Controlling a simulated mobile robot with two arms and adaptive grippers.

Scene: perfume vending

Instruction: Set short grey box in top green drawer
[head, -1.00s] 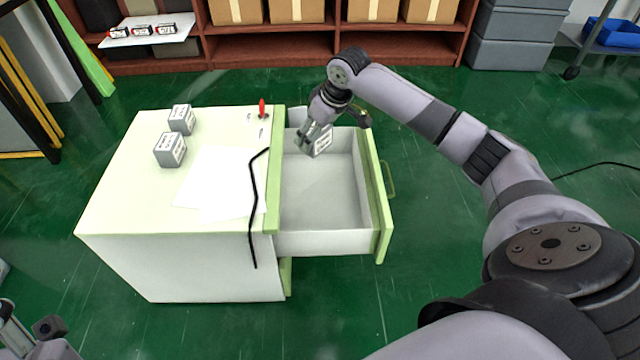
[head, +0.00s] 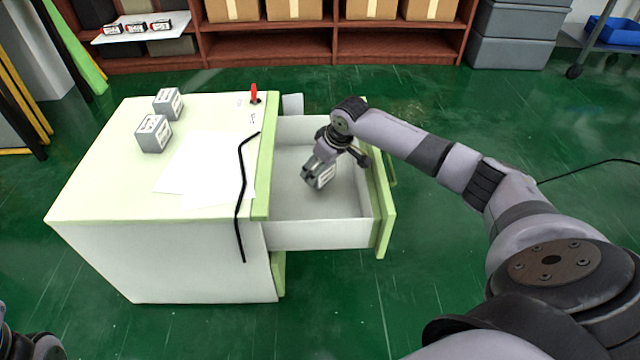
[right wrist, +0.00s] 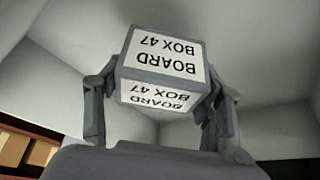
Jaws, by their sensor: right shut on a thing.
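The green-fronted top drawer (head: 300,236) is pulled out from the white cabinet (head: 160,262) in the head view. My right gripper (head: 316,182) points down inside the drawer. It is shut on a short grey box (head: 325,178) with a white label. In the right wrist view the box (right wrist: 160,72) sits between the two fingers, its label reading "BOARD BOX 47". The drawer's pale walls surround it there. Whether the box touches the drawer floor I cannot tell. Part of my left gripper (head: 30,345) shows at the lower left corner of the head view; its fingers are unclear.
Two similar grey boxes (head: 153,134) (head: 168,103) stand on the cabinet top. A white sheet (head: 200,165), a black bent rod (head: 241,190) and a red-tipped item (head: 254,93) are also there. The drawer's front part is empty. Shelves (head: 300,45) stand behind.

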